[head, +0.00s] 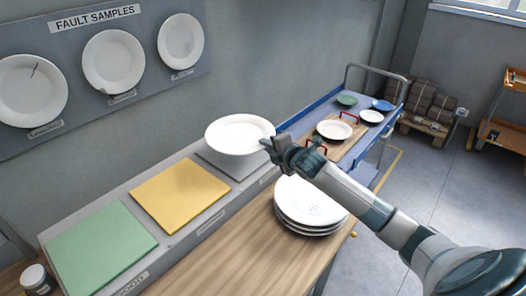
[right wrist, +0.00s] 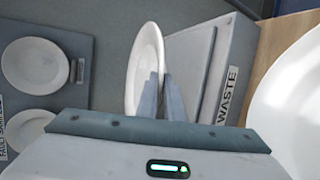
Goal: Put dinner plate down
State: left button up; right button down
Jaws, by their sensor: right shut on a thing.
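A white dinner plate (head: 238,134) is held roughly level at the far end of the raised shelf, over or just above a grey pad (head: 236,168). My right gripper (head: 270,148) is shut on its near right rim. In the right wrist view the plate (right wrist: 144,62) shows nearly edge-on between the fingers (right wrist: 162,98), beside the grey pad (right wrist: 190,62) and a label reading WASTE. I cannot tell whether the plate touches the pad. My left gripper is not in view.
A yellow pad (head: 180,193) and a green pad (head: 100,246) lie along the shelf. A stack of white plates (head: 308,203) stands on the wooden table below my right arm. A blue cart (head: 360,133) with dishes stands behind. Fault sample plates hang on the wall.

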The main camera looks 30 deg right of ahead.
aim_at(263, 162)
jog(key=shift+x, duration=1.15)
jog(key=shift+a, duration=0.1)
jog(key=shift+f+p, duration=0.15)
jog(key=shift+p, duration=0.15)
notch_tip(263, 162, down, 3)
jog(key=shift+f+p, duration=0.2)
jog(key=shift+p, duration=0.55)
jog(key=shift+f, duration=0.2)
jog(key=c, duration=2.2)
grip_release()
jog(key=shift+s+f, duration=0.1)
jog(key=shift+f, duration=0.1)
jog(key=shift+s+r, duration=0.1)
